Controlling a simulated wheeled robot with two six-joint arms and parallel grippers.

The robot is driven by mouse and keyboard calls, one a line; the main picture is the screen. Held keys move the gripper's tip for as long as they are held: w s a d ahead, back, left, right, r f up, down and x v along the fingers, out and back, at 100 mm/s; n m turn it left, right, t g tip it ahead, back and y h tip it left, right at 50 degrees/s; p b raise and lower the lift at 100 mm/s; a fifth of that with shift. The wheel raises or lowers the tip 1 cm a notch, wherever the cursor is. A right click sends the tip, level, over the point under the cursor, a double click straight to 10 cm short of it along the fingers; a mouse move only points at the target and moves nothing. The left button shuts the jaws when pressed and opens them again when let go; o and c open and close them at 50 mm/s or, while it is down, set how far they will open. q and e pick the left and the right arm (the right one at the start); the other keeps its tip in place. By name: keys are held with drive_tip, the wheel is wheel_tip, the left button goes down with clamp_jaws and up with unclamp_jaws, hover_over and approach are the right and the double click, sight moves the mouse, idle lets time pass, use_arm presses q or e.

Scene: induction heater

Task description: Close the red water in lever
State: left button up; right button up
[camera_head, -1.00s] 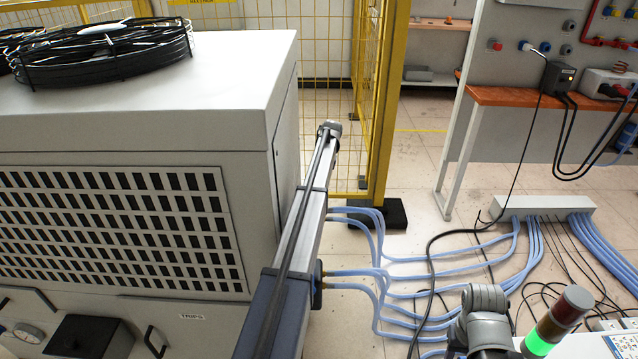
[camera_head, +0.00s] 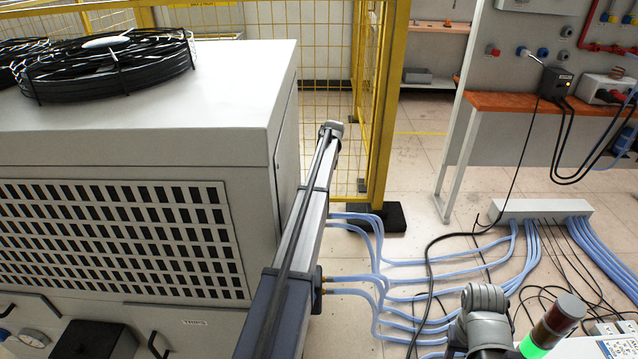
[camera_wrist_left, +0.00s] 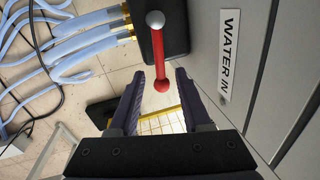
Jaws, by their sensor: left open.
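The red water in lever (camera_wrist_left: 159,55) shows in the left wrist view. It has a silver knob at its top end and a red ball at its lower end, and it stands in front of a dark block (camera_wrist_left: 174,40). A white "WATER IN" label (camera_wrist_left: 229,55) is on the grey panel to its right. My left gripper (camera_wrist_left: 160,78) is open, with its two dark fingers on either side of the lever's red ball end. I cannot tell whether a finger touches it. The lever and my left gripper do not show in the head view. My right gripper is not in view.
A yellow mesh fence (camera_head: 375,110) stands behind. Blue hoses (camera_head: 440,265) and black cables cross the floor at the right. A signal tower (camera_head: 556,325) is at lower right.

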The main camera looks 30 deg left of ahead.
use_arm(q)
drive_tip(key=r+p, duration=0.2)
drive_tip(key=r, duration=0.1)
drive_tip(key=r+p, duration=0.1)
drive_tip(key=shift+w+d+r+p, duration=0.2)
drive_tip(key=shift+d+r+p, duration=0.1)
drive_tip(key=shift+d, duration=0.1)
